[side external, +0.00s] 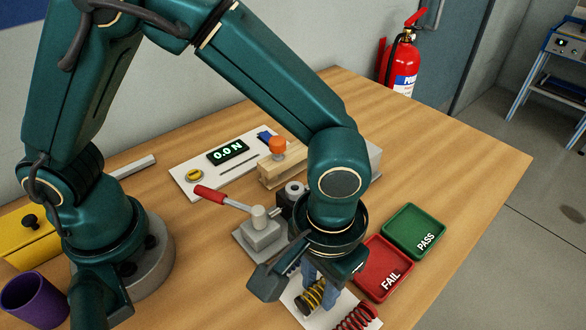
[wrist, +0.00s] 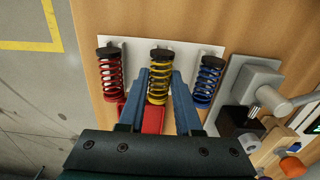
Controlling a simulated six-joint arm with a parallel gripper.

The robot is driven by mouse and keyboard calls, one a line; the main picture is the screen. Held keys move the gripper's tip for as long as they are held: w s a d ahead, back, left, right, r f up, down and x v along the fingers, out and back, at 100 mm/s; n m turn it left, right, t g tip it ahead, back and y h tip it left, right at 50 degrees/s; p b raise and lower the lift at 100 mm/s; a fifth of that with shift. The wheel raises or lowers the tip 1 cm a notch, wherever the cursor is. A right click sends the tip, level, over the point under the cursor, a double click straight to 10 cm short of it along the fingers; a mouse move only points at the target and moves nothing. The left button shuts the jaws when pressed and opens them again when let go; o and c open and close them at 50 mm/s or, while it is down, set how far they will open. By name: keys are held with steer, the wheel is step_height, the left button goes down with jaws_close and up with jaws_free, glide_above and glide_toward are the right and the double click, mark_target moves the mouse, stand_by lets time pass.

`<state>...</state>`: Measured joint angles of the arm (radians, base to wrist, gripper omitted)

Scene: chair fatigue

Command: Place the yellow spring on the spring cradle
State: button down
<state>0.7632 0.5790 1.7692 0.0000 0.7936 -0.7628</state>
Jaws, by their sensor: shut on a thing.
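The yellow spring (wrist: 159,88), with a black cap, stands in the middle of a row on a white plate (wrist: 134,48). It also shows in the side view (side external: 312,297). My gripper (wrist: 160,76) has one blue-grey finger on each side of it and is shut on it. In the side view my gripper (side external: 316,278) is low over the plate. A black block (side external: 286,203) beside the lever press (side external: 261,233) may be the spring cradle; it is partly hidden by my wrist, and I cannot tell for sure. It also shows in the wrist view (wrist: 233,122).
A red spring (wrist: 111,78) and a blue spring (wrist: 208,84) flank the yellow one closely. A red FAIL tray (side external: 371,266) and a green PASS tray (side external: 414,231) lie to the right. The press's red handle (side external: 211,195) sticks out left. A force display (side external: 228,152) stands behind.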

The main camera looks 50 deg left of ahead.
mark_target(319, 283)
steer(key=shift+r, duration=0.45)
steer(key=r, duration=0.3)
steer(key=shift+w+a+r, duration=0.2)
steer(key=shift+a+r, duration=0.05)
steer(key=shift+r, duration=0.15)
steer(key=w+a+r, duration=0.4)
steer(key=w+a, duration=0.3)
steer(key=a, duration=0.5)
steer(key=w+a+r, duration=0.4)
steer(key=w+a, duration=0.2)
steer(key=a, duration=0.6)
steer(key=w+d+f, duration=0.1)
steer(key=d+f, duration=0.1)
steer(key=d, duration=0.1)
steer(key=w+d+f, duration=0.1)
steer(key=d+f, duration=0.1)
steer(key=d, duration=0.2)
steer(key=w+d+f, duration=0.1)
steer(key=d+f, duration=0.2)
steer(key=d, duration=0.1)
steer(key=shift+f, duration=2.05)
